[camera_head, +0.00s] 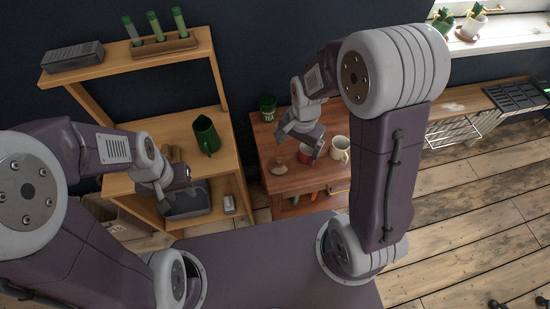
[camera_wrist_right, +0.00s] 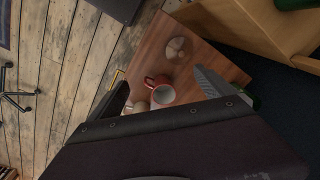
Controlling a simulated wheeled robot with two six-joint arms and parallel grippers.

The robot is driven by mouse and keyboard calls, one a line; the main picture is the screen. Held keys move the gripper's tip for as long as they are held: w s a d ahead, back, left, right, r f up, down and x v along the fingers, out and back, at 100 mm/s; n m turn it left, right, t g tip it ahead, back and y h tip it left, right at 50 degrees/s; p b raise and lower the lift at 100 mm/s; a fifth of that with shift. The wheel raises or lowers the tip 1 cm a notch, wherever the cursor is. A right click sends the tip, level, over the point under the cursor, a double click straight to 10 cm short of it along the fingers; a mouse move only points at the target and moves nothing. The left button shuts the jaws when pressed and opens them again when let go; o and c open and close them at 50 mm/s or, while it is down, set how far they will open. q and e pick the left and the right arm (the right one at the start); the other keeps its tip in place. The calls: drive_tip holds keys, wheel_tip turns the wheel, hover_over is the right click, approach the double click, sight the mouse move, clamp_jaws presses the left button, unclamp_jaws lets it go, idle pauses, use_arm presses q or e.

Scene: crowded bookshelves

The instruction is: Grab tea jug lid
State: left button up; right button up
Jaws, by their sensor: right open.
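A small pale wooden lid with a knob (camera_head: 279,168) lies on the left front of the reddish wooden cabinet top (camera_head: 268,140). It also shows in the right wrist view as a round disc (camera_wrist_right: 175,47), beyond the fingertips. The green jar marked TEA (camera_head: 267,108) stands at the cabinet's back left. My right gripper (camera_head: 302,143) is open and empty above the cabinet, to the right of the lid and apart from it. My left gripper (camera_head: 175,190) hangs at the wooden shelf on the left; its finger opening is unclear.
A red mug (camera_head: 305,155) and a cream mug (camera_head: 340,149) stand right of the lid, close to my right gripper. A green pitcher (camera_head: 206,135) stands on the wooden shelf (camera_head: 225,165), whose upright is left of the cabinet. The cabinet's front edge is clear.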

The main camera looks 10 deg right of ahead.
sight(279, 161)
drive_tip(key=w+a+f+m, duration=0.1)
drive_tip(key=w+f, duration=0.1)
drive_tip(key=w+a+f+m+b, duration=0.1)
drive_tip(key=w+f+m, duration=0.1)
drive_tip(key=f, duration=0.1)
drive_tip(key=w+a+f+m, duration=0.1)
drive_tip(key=f, duration=0.1)
drive_tip(key=shift+w+a+f+m+g+b, duration=0.15)
drive_tip(key=shift+w+a+m+g+b, duration=0.15)
drive_tip(key=shift+w+g, duration=0.1)
drive_tip(key=shift+w+f, duration=0.15)
drive_tip(key=shift+f, duration=0.25)
wheel_tip(279, 161, down, 4)
drive_tip(key=shift+r, duration=0.15)
drive_tip(key=f, duration=0.5)
drive_tip(key=shift+s+a, duration=0.15)
drive_tip(key=shift+s, duration=0.1)
use_arm(q)
drive_tip(key=shift+w+a+f, duration=0.15)
drive_tip(key=shift+w+f, duration=0.1)
drive_tip(key=shift+f, duration=0.4)
drive_tip(key=shift+w+a+f, duration=0.1)
drive_tip(key=shift+w+f, duration=0.15)
drive_tip(key=shift+f, duration=0.35)
use_arm(e)
drive_tip(key=c, duration=1.4)
